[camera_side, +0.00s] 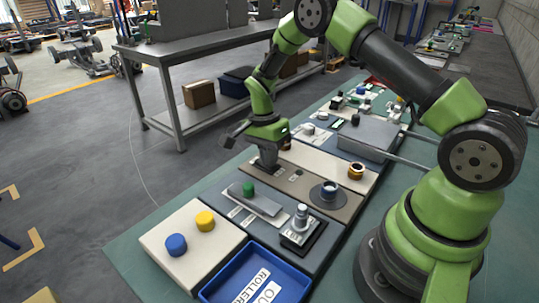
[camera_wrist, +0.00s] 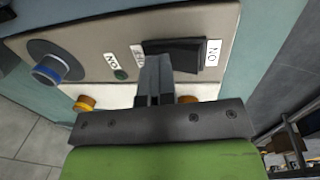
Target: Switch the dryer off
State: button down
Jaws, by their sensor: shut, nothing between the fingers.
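A beige panel (camera_wrist: 100,40) fills the top of the wrist view and also shows in the side view (camera_side: 316,181). It bears a black rocker switch (camera_wrist: 186,54) with a white label reading ON, upside down, at its right end. In the side view my gripper (camera_side: 268,164) hides the rocker. I see no dryer name.
A blue-topped knob (camera_wrist: 48,72) and a small dark green lamp (camera_wrist: 120,74) share the panel. A grey panel with a green button (camera_side: 248,189) and lever (camera_side: 301,218) lies nearer. A cream panel with a yellow knob (camera_side: 356,170) lies beyond. A blue tray (camera_side: 214,287) is in front.

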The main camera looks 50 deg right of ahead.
jog(key=shift+w, duration=0.75)
jog(key=shift+r, duration=0.1)
jog(key=shift+r, duration=0.1)
notch_tip(320, 180, up, 14)
jog(key=w, duration=0.2)
jog(key=shift+s, duration=0.1)
jog(key=shift+s+d, duration=0.1)
jog(key=shift+s, duration=0.55)
jog(key=f, duration=0.4)
jog(key=s+f, duration=0.1)
jog(key=f, duration=0.4)
jog(key=s+f, duration=0.1)
jog(key=f, duration=0.4)
jog(key=shift+f, duration=0.1)
